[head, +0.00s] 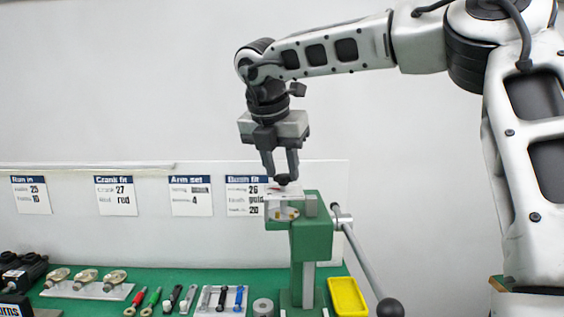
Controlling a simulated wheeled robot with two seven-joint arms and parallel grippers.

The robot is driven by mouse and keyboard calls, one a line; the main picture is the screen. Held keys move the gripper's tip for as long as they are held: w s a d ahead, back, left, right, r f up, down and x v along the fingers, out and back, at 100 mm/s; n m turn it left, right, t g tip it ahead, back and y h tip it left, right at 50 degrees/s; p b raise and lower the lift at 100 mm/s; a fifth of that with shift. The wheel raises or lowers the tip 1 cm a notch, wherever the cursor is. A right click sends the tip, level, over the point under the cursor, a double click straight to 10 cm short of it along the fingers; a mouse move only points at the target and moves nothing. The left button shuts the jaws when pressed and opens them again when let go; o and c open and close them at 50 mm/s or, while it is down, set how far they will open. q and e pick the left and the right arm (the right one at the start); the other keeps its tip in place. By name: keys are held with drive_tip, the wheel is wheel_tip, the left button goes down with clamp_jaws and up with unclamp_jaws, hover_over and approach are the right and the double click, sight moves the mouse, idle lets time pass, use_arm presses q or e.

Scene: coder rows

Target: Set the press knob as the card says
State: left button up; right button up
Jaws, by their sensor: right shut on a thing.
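The green press (311,235) stands on the bench right of centre, with a pale plate (276,193) at its top. The small dark press knob (283,181) sits on that plate. My right gripper (281,170) points straight down from above and is shut on the knob; the fingertips hide part of it. The knob's setting is too small to read. My left gripper is out of view.
Other cards are "Run in" (30,196), "Crank fit" (115,196) and "Arm set" (190,196). A long press lever (362,262) with a black ball slants right. A yellow tray (347,297), grey cylinder (263,307), several coloured tools and metal parts lie along the green bench.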

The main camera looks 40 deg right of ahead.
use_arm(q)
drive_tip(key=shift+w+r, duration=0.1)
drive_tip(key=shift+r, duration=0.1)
use_arm(e)
drive_tip(key=shift+m, duration=0.5)
drive_tip(key=o, duration=1)
drive_tip(key=shift+c, duration=0.2)
use_arm(q)
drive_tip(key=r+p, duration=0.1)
drive_tip(key=p, duration=0.1)
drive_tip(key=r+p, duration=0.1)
drive_tip(key=p, duration=0.1)
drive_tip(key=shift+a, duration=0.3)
use_arm(e)
drive_tip(key=v, duration=1.6)
drive_tip(key=shift+w+a, duration=0.2)
drive_tip(key=shift+w, duration=0.05)
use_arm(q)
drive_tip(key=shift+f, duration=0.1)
